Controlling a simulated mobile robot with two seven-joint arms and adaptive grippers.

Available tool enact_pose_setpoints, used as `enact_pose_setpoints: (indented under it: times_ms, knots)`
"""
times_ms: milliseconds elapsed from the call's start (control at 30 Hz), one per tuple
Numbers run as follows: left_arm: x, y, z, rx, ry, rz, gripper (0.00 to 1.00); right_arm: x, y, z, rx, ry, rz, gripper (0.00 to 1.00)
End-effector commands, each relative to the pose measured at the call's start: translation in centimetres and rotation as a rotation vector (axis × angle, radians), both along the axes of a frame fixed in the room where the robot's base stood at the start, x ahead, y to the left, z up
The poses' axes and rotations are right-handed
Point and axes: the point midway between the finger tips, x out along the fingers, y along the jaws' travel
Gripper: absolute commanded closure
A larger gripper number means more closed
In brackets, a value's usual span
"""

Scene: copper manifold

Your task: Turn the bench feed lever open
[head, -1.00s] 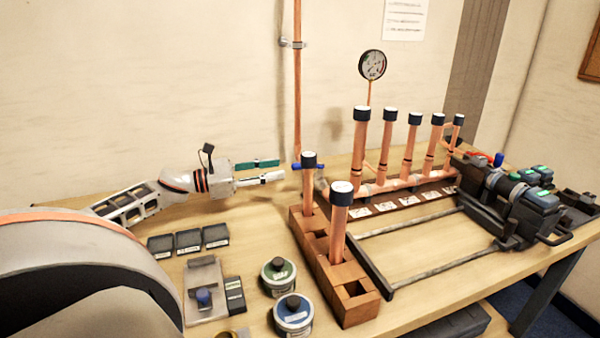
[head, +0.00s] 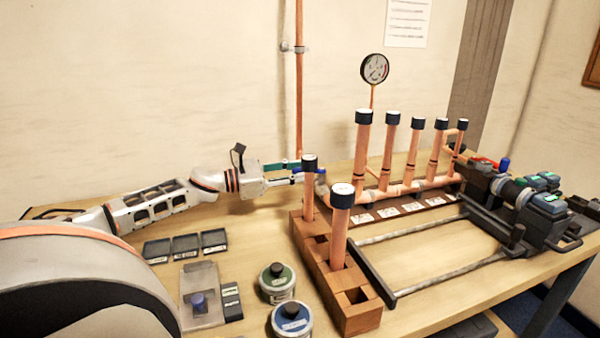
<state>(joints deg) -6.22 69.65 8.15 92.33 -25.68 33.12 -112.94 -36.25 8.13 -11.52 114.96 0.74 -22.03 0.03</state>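The blue lever (head: 297,170) is at the foot of the vertical copper feed pipe (head: 299,90), by the back of the bench. It is partly hidden behind a dark-capped copper tube, so its exact angle is hard to tell. My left gripper (head: 291,173) reaches in from the left, with a green finger at the back and a white finger at the front. The fingers are apart, and their tips are at the lever's left end. I cannot tell whether they touch it. My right gripper is not in view.
A wooden block (head: 352,310) with capped copper tubes stands just right of the lever. Behind it is a copper manifold (head: 402,189) with a gauge (head: 374,69). Black trays (head: 186,246) and round tins (head: 277,284) lie in front of my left arm. A dark fixture (head: 500,205) stands right.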

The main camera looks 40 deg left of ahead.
Motion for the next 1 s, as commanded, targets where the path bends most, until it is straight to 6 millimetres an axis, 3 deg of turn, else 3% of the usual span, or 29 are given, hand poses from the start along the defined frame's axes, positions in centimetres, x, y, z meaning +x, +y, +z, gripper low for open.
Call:
enact_pose_setpoints:
  times_ms: [233,333,367,667,1000]
  knots:
    - [0.0,0.0,0.0,0.001,0.000,0.000,0.70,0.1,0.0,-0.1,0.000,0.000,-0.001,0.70]
    - [0.0,0.0,0.0,0.001,0.000,0.000,0.96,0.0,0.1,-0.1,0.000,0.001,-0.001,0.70]
    - [0.0,0.0,0.0,0.001,0.000,0.000,1.00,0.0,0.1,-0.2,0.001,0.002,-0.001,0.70]
    - [0.0,-0.1,0.1,0.000,-0.001,0.006,1.00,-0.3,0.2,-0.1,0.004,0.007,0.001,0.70]
    - [0.1,-0.4,0.6,-0.001,-0.005,0.081,1.00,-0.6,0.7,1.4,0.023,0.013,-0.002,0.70]
